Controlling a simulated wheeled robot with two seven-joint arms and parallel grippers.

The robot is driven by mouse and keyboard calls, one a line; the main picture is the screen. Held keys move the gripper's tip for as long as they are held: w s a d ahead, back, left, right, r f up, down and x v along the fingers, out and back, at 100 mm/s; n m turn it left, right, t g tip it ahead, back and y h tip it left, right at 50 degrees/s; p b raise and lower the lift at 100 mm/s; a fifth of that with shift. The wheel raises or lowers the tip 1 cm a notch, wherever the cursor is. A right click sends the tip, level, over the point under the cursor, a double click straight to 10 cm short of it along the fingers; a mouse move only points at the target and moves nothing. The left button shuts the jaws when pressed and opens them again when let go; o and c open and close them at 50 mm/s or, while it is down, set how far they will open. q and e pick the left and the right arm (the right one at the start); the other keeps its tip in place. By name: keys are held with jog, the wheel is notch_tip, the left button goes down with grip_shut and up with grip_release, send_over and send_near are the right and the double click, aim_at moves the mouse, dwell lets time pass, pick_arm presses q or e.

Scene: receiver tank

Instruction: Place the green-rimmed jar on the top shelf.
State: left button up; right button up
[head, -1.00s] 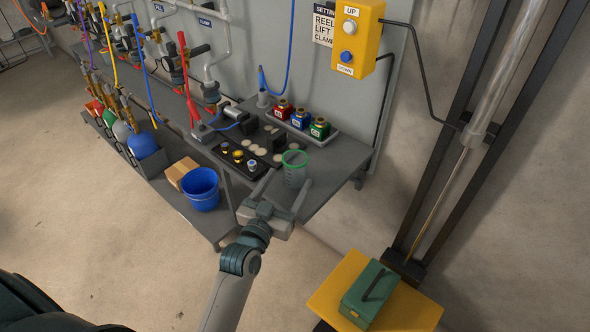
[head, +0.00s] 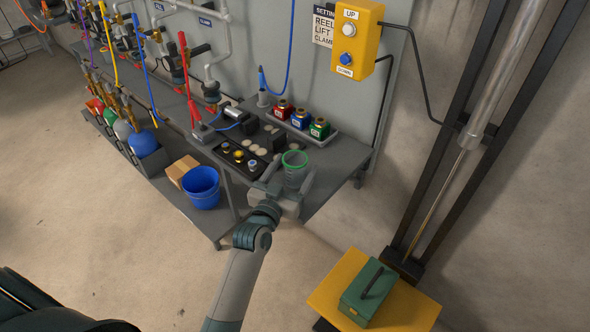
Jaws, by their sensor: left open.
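The green-rimmed jar (head: 295,168) is a clear vessel with a green ring at its top. It stands upright near the front right corner of the grey bench's top shelf (head: 325,187). My left gripper (head: 291,176) is open at the jar, with one finger on each side of it. I cannot tell whether the fingers touch it. The gripper's body hides the foot of the jar. My right gripper is not in the head view.
A black tray (head: 237,161) with small fittings lies left of the jar. Red, blue and green bottles (head: 301,119) stand behind it. A blue bucket (head: 201,188) and a cardboard box (head: 182,171) sit on the lower shelf. A yellow platform (head: 405,308) carries a green case (head: 368,293).

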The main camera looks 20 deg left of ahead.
pick_arm(q)
jog(key=shift+w, duration=0.4)
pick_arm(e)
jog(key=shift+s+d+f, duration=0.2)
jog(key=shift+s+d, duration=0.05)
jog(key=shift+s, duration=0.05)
pick_arm(q)
jog(key=shift+c, duration=0.3)
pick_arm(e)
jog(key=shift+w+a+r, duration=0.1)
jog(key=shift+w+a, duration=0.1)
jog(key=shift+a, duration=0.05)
pick_arm(q)
jog(key=c, duration=1.2)
jog(key=shift+r, duration=0.1)
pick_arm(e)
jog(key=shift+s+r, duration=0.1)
